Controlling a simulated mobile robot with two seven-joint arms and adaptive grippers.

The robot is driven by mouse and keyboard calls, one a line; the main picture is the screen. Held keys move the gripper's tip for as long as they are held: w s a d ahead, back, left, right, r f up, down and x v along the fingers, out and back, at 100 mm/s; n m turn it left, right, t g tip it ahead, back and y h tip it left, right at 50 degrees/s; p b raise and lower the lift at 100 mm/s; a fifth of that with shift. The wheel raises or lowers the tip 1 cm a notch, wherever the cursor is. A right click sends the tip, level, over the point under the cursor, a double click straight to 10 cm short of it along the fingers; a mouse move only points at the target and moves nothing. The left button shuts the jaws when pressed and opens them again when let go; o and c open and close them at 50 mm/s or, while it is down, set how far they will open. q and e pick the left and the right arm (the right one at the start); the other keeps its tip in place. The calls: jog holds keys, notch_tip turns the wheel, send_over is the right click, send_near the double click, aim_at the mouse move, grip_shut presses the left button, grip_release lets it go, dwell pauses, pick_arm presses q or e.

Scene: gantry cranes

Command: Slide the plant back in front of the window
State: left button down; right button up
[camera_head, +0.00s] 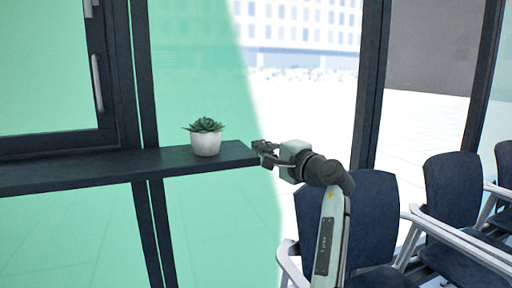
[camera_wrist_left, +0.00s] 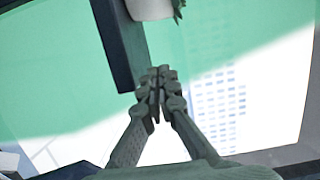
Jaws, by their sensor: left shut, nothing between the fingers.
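The plant is a small green succulent in a white pot (camera_head: 206,143). It stands upright near the right end of a dark narrow shelf (camera_head: 90,172). The window (camera_head: 50,70), dark-framed with handles, is to the left of the plant, above the shelf. My left gripper (camera_head: 261,151) is shut and empty at the shelf's right end, to the right of the pot with a gap between. In the left wrist view, the shut fingertips (camera_wrist_left: 157,76) are beside the shelf end (camera_wrist_left: 122,45); the pot (camera_wrist_left: 150,8) is cut off at the top edge. My right gripper is not in view.
Dark blue chairs (camera_head: 374,215) with pale armrests stand at the right, below and behind my left arm. Dark vertical window posts (camera_head: 371,85) stand behind. The shelf top left of the pot is clear.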

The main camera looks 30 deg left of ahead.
aim_at(231, 153)
pick_arm(q)
jog(key=p+x, duration=0.1)
jog(key=x, duration=0.6)
jog(key=shift+w+a+r, duration=0.1)
jog(key=shift+a, duration=0.15)
jog(key=shift+s+a, duration=0.85)
jog(key=shift+s, duration=0.05)
jog(key=shift+s+a+p, duration=0.35)
jog(key=shift+s+a, duration=0.1)
jog(key=shift+s, duration=0.1)
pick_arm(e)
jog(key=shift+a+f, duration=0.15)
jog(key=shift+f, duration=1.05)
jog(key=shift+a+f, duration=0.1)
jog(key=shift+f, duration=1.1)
pick_arm(q)
jog(key=shift+a, duration=0.1)
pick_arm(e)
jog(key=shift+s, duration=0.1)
